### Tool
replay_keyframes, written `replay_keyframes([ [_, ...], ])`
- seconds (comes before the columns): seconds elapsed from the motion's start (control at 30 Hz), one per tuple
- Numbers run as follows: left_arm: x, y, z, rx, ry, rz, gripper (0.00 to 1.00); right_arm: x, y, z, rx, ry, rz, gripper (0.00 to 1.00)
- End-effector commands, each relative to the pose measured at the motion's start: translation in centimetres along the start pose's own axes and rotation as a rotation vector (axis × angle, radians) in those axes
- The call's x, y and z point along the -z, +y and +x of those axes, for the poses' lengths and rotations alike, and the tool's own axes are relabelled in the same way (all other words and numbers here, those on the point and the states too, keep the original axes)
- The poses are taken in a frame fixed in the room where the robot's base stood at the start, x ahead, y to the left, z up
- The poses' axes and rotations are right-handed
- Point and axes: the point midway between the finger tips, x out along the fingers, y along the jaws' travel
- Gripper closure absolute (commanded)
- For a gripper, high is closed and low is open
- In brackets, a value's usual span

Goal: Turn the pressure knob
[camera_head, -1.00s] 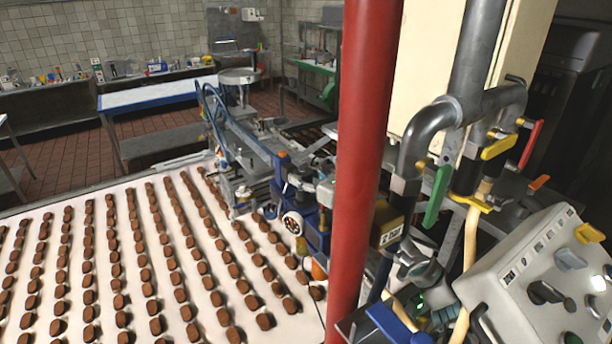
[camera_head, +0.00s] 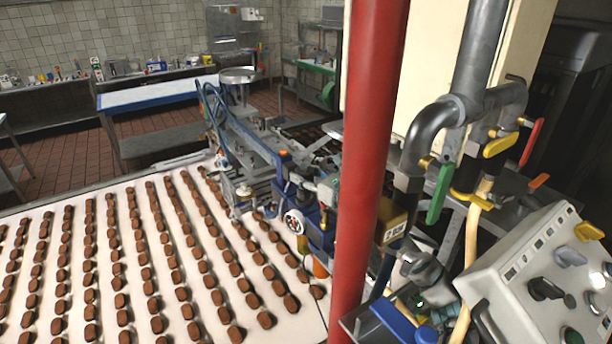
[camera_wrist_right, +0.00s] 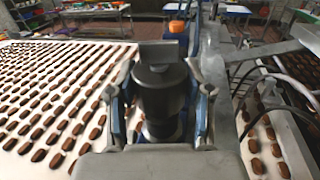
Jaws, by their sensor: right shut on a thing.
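In the right wrist view a dark grey round pressure knob (camera_wrist_right: 160,88) stands upright between the two fingers of my right gripper (camera_wrist_right: 160,100). The fingers are shut on its sides. In the head view my right gripper (camera_head: 420,268) is a grey and dark shape right of the red pipe, low beside the pipework. The knob cannot be made out there. My left gripper is in neither view.
A thick red pipe (camera_head: 366,150) stands in front of the blue machine (camera_head: 310,225). A control panel (camera_head: 520,282) is at the lower right, below valves with coloured handles (camera_head: 439,193). A white conveyor (camera_head: 105,200) with rows of brown pieces fills the left.

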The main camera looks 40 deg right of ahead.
Motion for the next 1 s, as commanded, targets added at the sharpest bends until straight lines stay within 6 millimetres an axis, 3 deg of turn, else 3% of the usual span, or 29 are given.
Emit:
replay_keyframes([
  [0.33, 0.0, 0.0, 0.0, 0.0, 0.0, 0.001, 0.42, -0.5, -0.2, -0.1, 0.004, -0.012, 0.0, 0.84],
  [0.37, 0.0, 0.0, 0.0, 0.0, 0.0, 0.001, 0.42, -0.6, -0.2, -0.1, 0.004, -0.012, 0.0, 0.47],
  [0.47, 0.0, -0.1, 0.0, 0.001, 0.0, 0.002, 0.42, -0.5, -0.2, -0.1, 0.004, -0.011, 0.0, 0.24],
  [0.83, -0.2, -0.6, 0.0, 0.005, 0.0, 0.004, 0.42, -0.2, 0.1, -0.3, 0.002, -0.005, 0.0, 0.24],
  [1.0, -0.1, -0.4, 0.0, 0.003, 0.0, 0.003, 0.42, 0.0, 0.1, -1.6, 0.001, -0.002, 0.0, 0.24],
])
